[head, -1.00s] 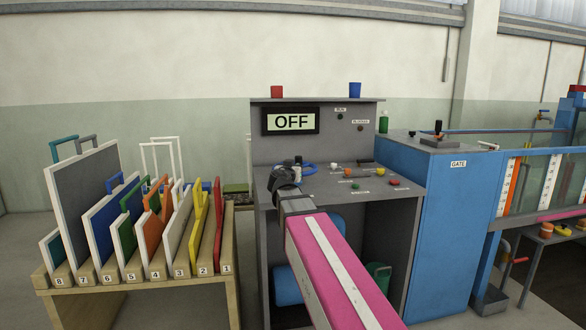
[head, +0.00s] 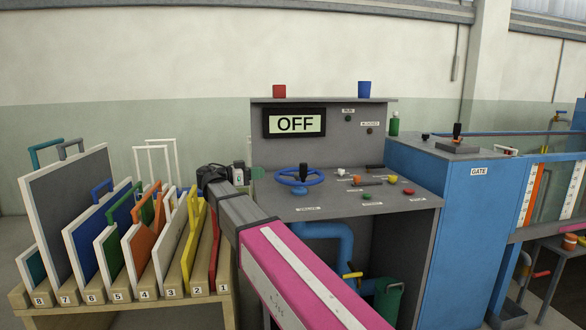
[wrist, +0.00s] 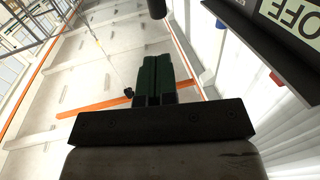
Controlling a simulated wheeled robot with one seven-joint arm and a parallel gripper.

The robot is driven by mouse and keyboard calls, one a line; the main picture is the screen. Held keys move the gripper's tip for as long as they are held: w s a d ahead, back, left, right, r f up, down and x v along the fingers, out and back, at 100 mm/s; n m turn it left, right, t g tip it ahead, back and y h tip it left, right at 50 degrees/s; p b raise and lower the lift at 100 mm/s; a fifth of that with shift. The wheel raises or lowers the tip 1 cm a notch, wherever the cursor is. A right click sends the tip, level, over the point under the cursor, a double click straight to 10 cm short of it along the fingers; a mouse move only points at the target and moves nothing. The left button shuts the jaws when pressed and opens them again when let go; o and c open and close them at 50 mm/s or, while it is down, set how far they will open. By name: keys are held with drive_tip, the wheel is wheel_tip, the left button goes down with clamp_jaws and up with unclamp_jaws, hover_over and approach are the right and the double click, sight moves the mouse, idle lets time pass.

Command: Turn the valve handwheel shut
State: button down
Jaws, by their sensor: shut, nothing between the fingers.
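The valve handwheel is a blue wheel (head: 300,178) with an upright black knob, lying flat on the left part of the grey console's sloping top in the head view. A blue pipe shows below it. My gripper (head: 258,172) is left of the wheel in the head view, its fingers pointing right towards it, with a gap in the picture. In the wrist view its dark green fingers (wrist: 154,78) are together with nothing between them. A dark rounded piece (wrist: 157,8) shows beyond the fingertips; I cannot tell what it is.
The grey console (head: 400,204) carries small knobs and levers right of the wheel and a display (head: 294,123) reading OFF above. A rack (head: 120,298) of coloured panels stands left, close to my arm. A blue gate cabinet (head: 440,230) stands right.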

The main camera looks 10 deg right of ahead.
sight(301, 169)
drive_tip(key=w+d, duration=0.1)
drive_tip(key=d, duration=1.2)
drive_tip(key=shift+w+g, duration=0.3)
drive_tip(key=shift+w, duration=0.1)
drive_tip(key=shift+s+d+t, duration=0.2)
drive_tip(key=shift+d+t, duration=0.3)
drive_tip(key=shift+d, duration=0.2)
drive_tip(key=shift+w, duration=0.1)
drive_tip(key=shift+d, duration=0.1)
